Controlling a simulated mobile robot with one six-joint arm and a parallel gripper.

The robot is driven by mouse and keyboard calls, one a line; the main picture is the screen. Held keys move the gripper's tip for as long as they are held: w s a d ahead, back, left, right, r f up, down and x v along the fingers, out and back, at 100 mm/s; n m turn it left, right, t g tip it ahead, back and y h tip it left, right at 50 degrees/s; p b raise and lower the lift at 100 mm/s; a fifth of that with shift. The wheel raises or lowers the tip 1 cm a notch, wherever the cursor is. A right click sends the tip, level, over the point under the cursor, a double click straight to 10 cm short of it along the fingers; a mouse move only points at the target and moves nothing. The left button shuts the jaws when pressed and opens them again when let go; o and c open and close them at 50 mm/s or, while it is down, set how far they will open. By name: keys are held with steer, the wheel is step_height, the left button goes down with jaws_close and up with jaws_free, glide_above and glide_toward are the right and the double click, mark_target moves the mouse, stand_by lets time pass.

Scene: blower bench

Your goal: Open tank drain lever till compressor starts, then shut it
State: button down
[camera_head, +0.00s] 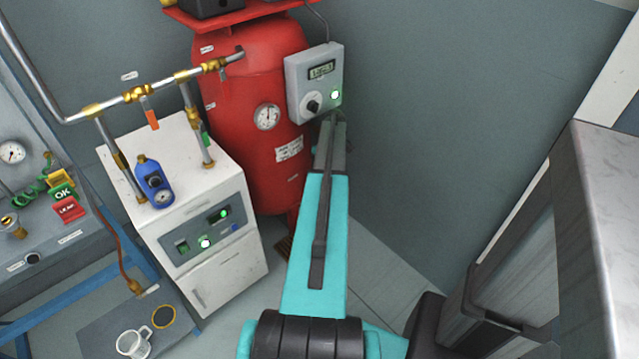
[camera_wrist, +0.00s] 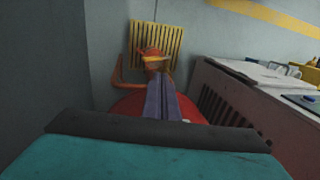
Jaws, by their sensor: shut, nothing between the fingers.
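The red tank (camera_head: 255,130) stands against the wall in the head view, with a round gauge (camera_head: 267,117) on its front. In the wrist view, a small orange-red and brass fitting (camera_wrist: 153,58), which looks like the drain valve, shows just beyond my fingertips. Which part of it is the lever, and its angle, I cannot tell. My gripper (camera_wrist: 164,82) is shut and empty, with its tips close to that fitting; I cannot tell whether they touch. In the head view my arm hides the fingers and the tank's right underside. The grey control box (camera_head: 316,80) shows a lit green lamp and an unreadable display.
A yellow grate (camera_wrist: 158,42) lies beyond the fitting, with an orange bent pipe (camera_wrist: 122,78) at its left. The white cabinet (camera_head: 205,215) with lit green lamps stands left of the tank. A grey counter (camera_head: 610,190) borders the right. A mug (camera_head: 133,343) stands low left.

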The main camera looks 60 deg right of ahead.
steer(key=shift+d+r, duration=0.1)
steer(key=shift+d, duration=0.05)
stand_by(0.4)
steer(key=s+a+r+m+g+h+b, duration=0.1)
steer(key=s+a+m+g+h+b, duration=0.15)
steer(key=s, duration=0.25)
steer(key=w+a+f+n+g+h+b, duration=0.1)
steer(key=w+a+h+b, duration=0.4)
steer(key=b, duration=1)
steer(key=w+a+n, duration=0.1)
steer(key=w+a, duration=0.1)
steer(key=w, duration=0.2)
steer(key=shift+w+a+f, duration=0.15)
steer(key=shift+a+f, duration=0.2)
steer(key=shift+a, duration=0.05)
steer(key=shift+n+h, duration=0.25)
steer(key=b+x, duration=0.4)
steer(key=x, duration=0.8)
steer(key=shift+f+b, duration=0.25)
steer(key=shift+b, duration=0.05)
steer(key=shift+b+x, duration=0.3)
steer(key=shift+x, duration=0.45)
steer(key=shift+d, duration=0.1)
